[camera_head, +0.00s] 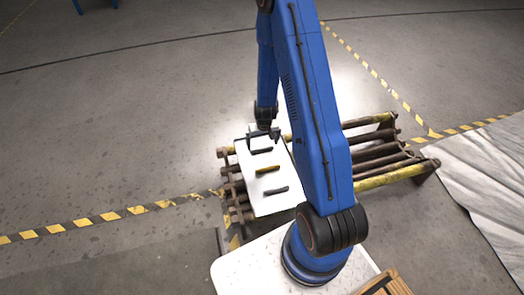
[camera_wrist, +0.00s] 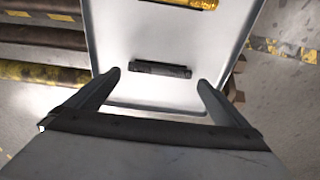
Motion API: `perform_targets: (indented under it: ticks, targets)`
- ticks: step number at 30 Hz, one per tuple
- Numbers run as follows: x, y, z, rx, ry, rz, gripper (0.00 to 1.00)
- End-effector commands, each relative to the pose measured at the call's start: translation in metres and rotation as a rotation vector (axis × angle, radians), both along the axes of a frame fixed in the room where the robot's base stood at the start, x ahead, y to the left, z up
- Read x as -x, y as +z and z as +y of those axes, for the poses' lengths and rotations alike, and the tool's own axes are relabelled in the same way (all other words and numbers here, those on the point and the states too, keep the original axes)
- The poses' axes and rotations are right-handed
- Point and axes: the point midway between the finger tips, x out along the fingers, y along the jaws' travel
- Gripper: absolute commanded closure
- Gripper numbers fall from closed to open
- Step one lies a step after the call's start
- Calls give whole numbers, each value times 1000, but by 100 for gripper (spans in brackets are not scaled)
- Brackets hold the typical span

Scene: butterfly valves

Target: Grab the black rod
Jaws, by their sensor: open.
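The black rod (camera_wrist: 160,69) lies crosswise on a white tray (camera_wrist: 115,40). In the wrist view it is just beyond and between the tips of my gripper (camera_wrist: 158,79). The fingers are spread wide and nothing is held between them. In the head view my gripper (camera_head: 263,134) points down over the far end of the tray (camera_head: 268,205), with the black rod (camera_head: 261,150) just below it in the picture. I cannot tell the exact height of the fingertips above the tray.
A yellow rod (camera_head: 267,169) and a dark grey rod (camera_head: 276,190) lie farther along the tray. The yellow rod also shows in the wrist view (camera_wrist: 190,3). The tray rests on a rusty pipe rack (camera_head: 376,150). A pale sheet (camera_head: 480,170) lies at the right.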

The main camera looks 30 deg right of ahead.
Motion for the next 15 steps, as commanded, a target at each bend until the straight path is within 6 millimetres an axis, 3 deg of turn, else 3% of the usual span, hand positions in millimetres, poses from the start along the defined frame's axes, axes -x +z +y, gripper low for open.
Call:
perform_targets:
  ticks: [15]
  targets:
    - [-3, -26, 0, 1, 0, 3, 0]
